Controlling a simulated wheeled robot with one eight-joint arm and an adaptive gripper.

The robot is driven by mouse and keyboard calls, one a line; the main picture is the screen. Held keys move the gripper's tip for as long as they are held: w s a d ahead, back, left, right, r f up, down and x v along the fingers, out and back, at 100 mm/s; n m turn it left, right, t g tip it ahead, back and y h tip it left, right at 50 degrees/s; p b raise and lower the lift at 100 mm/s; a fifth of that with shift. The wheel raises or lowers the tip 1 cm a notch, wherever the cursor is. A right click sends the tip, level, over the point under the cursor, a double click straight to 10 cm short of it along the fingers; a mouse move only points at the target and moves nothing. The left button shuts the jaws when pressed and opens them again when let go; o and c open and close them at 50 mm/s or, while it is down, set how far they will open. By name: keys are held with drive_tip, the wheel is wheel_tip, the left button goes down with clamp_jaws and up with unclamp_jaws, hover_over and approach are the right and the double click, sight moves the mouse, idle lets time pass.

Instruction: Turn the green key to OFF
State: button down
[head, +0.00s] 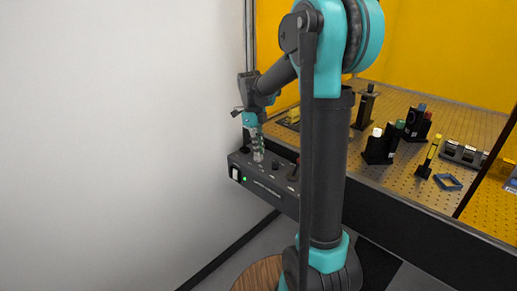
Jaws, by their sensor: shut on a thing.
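A black control box (265,188) hangs at the left end of the optical table, with small white lettering on its front. My gripper (258,158) points down onto the top of this box, its pale fingers shut at the panel. The green key is not clearly visible; the fingers cover the spot they close on, and a little green shows between them. I cannot read the key's angle or an OFF mark from here.
A white rocker switch (235,174) and a small green light (245,179) sit on the box front. A dark knob (275,165) and a red-topped part (294,171) stand right of my gripper. A perforated table (400,180) carries several optics mounts. A white wall is left.

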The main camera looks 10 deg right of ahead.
drive_tip(key=shift+m, duration=1)
drive_tip(key=c, duration=1.5)
unclamp_jaws()
drive_tip(key=shift+f, duration=0.1)
drive_tip(key=shift+r, duration=3.55)
